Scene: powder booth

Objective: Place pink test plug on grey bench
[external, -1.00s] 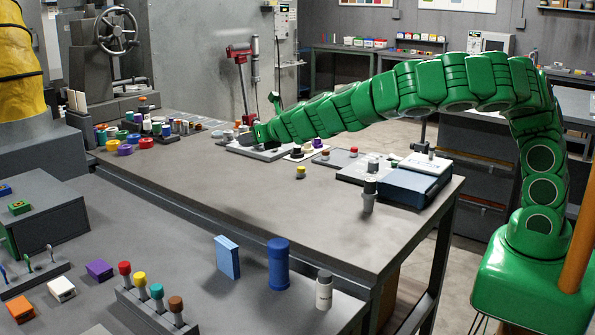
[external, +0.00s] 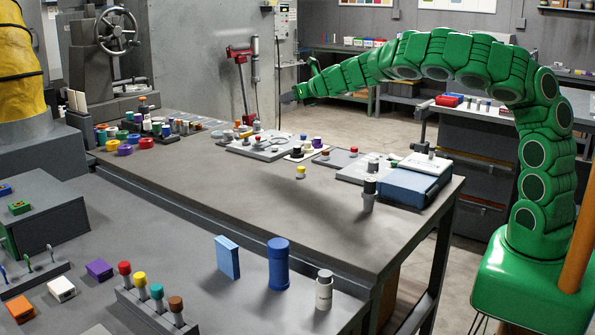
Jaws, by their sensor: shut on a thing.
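My gripper (external: 298,92) is at the end of my outstretched green arm, raised above the far edge of the grey bench (external: 235,185). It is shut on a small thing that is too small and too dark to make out. I cannot pick out the pink test plug with certainty anywhere in view. A light grey plate (external: 262,147) with round parts and a small red-topped plug (external: 257,139) lies on the bench's far side, below and left of my gripper.
A small yellow plug (external: 300,172), a grey-and-black cylinder (external: 369,193) and a blue box (external: 415,185) stand on the bench. Coloured rings and jars (external: 125,149) crowd its far left. Its middle and front are bare. A red stand (external: 240,75) rises behind.

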